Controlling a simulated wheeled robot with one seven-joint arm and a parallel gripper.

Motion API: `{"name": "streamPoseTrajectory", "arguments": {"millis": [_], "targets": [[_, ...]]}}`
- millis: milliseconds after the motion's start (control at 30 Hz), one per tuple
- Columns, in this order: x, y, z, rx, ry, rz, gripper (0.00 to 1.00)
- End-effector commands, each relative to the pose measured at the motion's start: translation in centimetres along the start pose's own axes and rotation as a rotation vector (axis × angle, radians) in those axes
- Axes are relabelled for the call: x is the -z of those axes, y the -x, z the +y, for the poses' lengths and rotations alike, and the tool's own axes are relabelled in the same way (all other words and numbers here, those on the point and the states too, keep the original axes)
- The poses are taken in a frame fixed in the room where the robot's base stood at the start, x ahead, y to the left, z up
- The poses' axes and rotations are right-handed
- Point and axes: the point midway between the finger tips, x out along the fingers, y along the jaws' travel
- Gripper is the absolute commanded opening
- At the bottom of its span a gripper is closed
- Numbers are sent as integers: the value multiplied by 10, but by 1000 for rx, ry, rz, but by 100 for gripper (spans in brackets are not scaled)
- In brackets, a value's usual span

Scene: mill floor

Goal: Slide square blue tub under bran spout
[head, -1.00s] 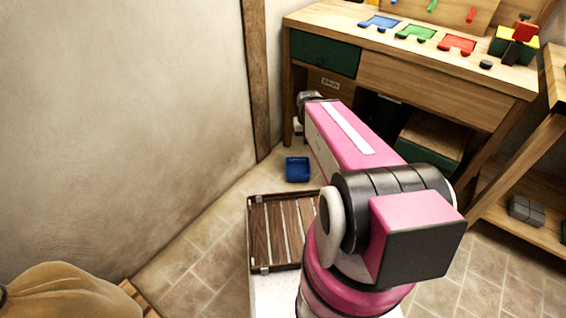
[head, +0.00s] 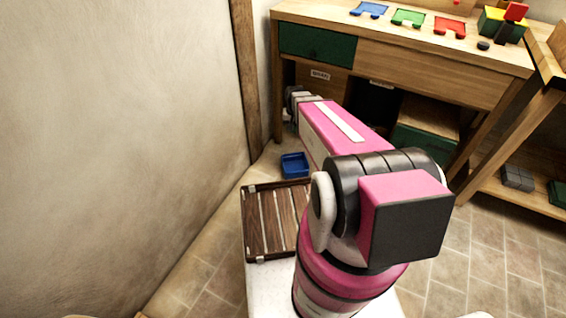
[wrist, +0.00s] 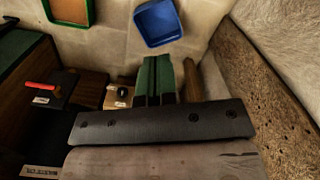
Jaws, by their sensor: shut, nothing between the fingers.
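The square blue tub (head: 294,165) sits on the floor near the left front leg of the workbench, open side up. It also shows at the top of the wrist view (wrist: 157,23), beyond my fingertips and apart from them. My gripper (wrist: 157,58) shows as two green fingers close together, shut and empty. In the head view my arm hides the fingertips. A box with a white label that seems to read BRAN (head: 320,75) is under the bench. I cannot clearly make out a spout mouth.
The wooden workbench (head: 420,75) stands above and right of the tub. A plaster wall (head: 120,130) and wooden post (head: 245,70) are at left. A slatted wooden tray (head: 270,222) lies close in front. In the wrist view a green-rimmed tray (wrist: 84,23) sits left of the tub.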

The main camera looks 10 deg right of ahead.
Motion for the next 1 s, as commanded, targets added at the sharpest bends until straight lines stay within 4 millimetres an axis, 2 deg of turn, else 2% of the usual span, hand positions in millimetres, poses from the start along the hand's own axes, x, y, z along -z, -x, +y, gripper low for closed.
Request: {"name": "streamPoseTrajectory", "arguments": {"millis": [33,167,267,367,400,500,600,700,800,1000], "targets": [[18,-16,-1,2,-18,-6,0],[54,-54,-1,9,-72,-21,0],[89,-97,-1,13,-128,-37,0],[131,-154,1,18,-201,-57,0],[146,-178,2,19,-232,-66,0],[178,-236,6,24,-305,-86,0],[200,-284,9,26,-364,-101,0],[214,-317,12,26,-406,-112,0],[220,-335,14,27,-432,-117,0],[214,-340,13,28,-441,-119,0]]}}
